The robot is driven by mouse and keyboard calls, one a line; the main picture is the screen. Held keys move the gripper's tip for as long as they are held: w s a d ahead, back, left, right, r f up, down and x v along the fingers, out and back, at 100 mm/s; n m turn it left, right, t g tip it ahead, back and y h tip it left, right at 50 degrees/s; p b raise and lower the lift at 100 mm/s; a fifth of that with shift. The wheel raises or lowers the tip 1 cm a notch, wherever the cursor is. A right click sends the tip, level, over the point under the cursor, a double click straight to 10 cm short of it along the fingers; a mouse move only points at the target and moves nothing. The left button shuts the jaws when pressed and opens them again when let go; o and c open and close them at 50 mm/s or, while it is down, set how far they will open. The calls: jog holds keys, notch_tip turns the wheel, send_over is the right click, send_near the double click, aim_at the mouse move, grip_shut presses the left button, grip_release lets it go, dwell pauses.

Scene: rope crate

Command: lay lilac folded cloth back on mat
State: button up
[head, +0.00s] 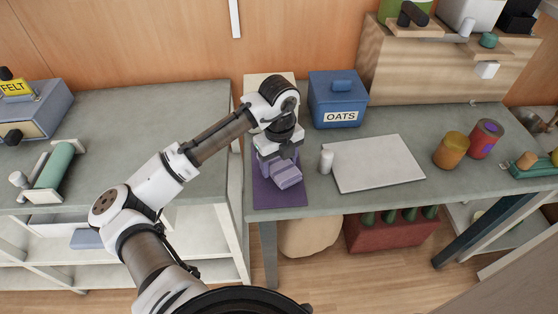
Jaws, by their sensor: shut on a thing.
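The lilac folded cloth (286,175) shows at the end of my arm, over the purple mat (278,198). My gripper (277,158) is shut on the cloth and points down. The mat lies flat near the front left edge of the grey table. My gripper and the cloth cover the middle of the mat. I cannot tell whether the cloth touches the mat or hangs just above it.
A small white cylinder (326,161) stands just right of the cloth, beside a white board (373,163). A blue OATS box (338,98) stands behind. Orange (450,150) and red (485,138) canisters stand further right. The left counter (150,125) is mostly clear.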

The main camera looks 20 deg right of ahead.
jog(key=shift+f, duration=0.35)
jog(key=o, duration=1)
jog(key=shift+c, duration=0.2)
jog(key=shift+r, duration=0.1)
notch_tip(320, 180, up, 14)
jog(key=b, duration=0.1)
jog(key=shift+f, duration=0.2)
